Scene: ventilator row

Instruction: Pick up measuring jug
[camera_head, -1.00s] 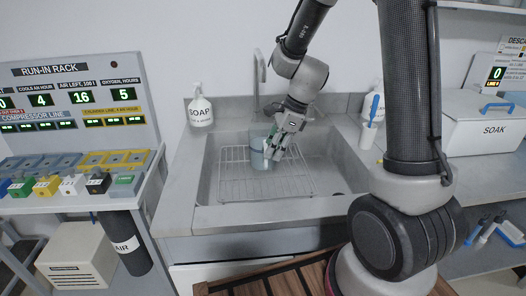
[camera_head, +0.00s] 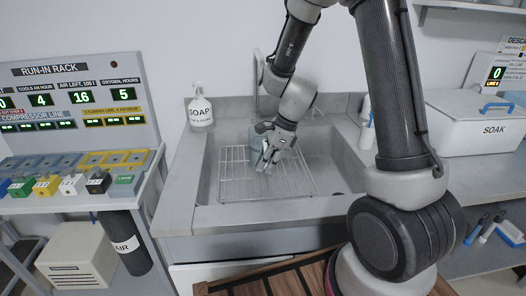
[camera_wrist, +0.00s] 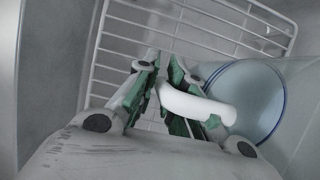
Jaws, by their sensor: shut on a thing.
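The measuring jug (camera_wrist: 245,98) is a clear, bluish vessel with a dark blue rim and a white handle (camera_wrist: 200,106). In the wrist view it is at the right, seen from above into its open mouth. My gripper (camera_wrist: 165,95) has its green-padded fingers closed on the white handle. In the head view my gripper (camera_head: 266,160) is low in the sink, and the jug (camera_head: 258,132) shows partly behind it. My gripper and arm hide much of the jug there. I cannot tell whether the jug touches the sink floor.
A wire rack (camera_head: 240,190) lies in the sink, under and beside my gripper. A soap bottle (camera_head: 200,108) stands on the rim at the back left, and a tap rises behind the sink. A white SOAK box (camera_head: 480,130) is on the right counter.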

